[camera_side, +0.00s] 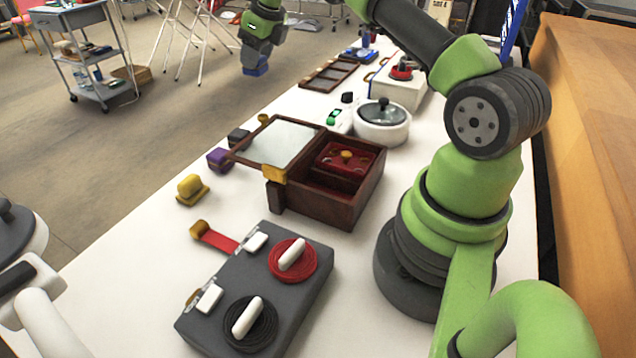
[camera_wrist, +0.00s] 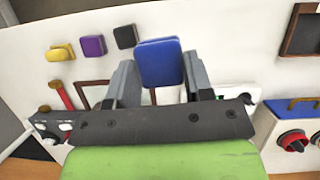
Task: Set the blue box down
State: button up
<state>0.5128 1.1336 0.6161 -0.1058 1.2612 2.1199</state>
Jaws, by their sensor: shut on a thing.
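The blue box (camera_wrist: 159,62) is between the two fingers of my gripper (camera_wrist: 160,80) in the wrist view. In the side view my gripper (camera_side: 258,56) points down at the top, and the blue box (camera_side: 256,70) shows below its fingers, held in the air. It appears against the floor beyond the table's left edge, so its height over the table is hard to tell.
A wooden box with an open glass lid (camera_side: 284,143) stands mid-table. A grey case with red and black coils (camera_side: 262,290) is nearer. A white pot with a lid (camera_side: 382,124) and a dark tray (camera_side: 329,75) lie farther back. White table (camera_side: 120,255) is bare at front left.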

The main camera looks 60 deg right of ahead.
jog(key=shift+r, duration=0.75)
jog(key=shift+s+a+f+n, duration=0.15)
jog(key=shift+s+n, duration=0.1)
jog(key=shift+n, duration=0.05)
jog(key=s+n, duration=0.2)
jog(key=n+g+y, duration=0.4)
jog(key=n+g, duration=0.2)
jog(key=n, duration=1.3)
send_over(333, 182)
jog(key=s+a, duration=0.1)
jog(key=a, duration=0.2)
notch_tip(333, 182, down, 4)
notch_tip(333, 182, down, 11)
jog(key=shift+s+d+f, duration=0.1)
jog(key=shift+s, duration=0.05)
